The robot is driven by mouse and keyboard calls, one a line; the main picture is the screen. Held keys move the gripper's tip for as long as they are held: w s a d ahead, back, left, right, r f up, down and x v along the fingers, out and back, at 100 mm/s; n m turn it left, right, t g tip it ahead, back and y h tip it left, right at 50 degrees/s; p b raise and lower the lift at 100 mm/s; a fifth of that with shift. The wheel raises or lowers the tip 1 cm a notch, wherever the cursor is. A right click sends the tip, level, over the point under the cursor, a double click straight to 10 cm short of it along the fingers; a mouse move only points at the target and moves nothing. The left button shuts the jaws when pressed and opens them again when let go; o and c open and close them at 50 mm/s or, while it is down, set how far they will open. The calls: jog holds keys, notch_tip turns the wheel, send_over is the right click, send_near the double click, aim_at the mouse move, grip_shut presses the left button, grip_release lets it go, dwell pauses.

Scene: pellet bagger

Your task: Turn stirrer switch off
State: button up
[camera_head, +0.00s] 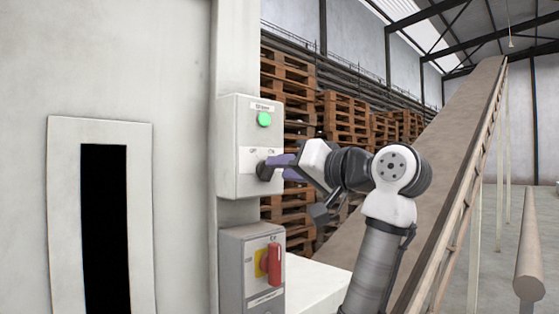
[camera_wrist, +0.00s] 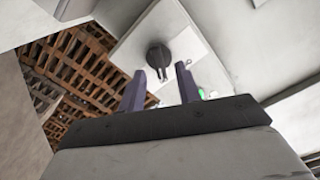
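The stirrer switch box (camera_head: 235,150) is a pale grey box on a post, with a label reading roughly "Stirrer" and a bright green lamp (camera_head: 264,119). Below the lamp is a dark rotary knob (camera_head: 263,171) under small marks that look like OFF and ON. My gripper (camera_head: 281,166) is at the knob from the right and partly covers it. In the wrist view the dark knob (camera_wrist: 159,55) lies just beyond and between the two purple fingers of my gripper (camera_wrist: 159,88). The fingers are apart, with a gap at the knob. Which way the knob points is unclear.
A second grey box (camera_head: 238,270) with a red handle (camera_head: 274,264) on a yellow plate sits just below. Wooden pallets (camera_head: 345,115) are stacked behind. A sloping conveyor (camera_head: 440,150) rises at right. A wall panel with a black slot (camera_head: 105,220) is at left.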

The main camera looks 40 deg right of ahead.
aim_at(268, 170)
jog(key=shift+w, duration=1)
grip_shut()
jog(key=n, duration=0.7)
jog(key=n+p, duration=0.1)
jog(key=n, duration=0.3)
jog(key=shift+a+n, duration=0.25)
jog(key=shift+n, duration=0.35)
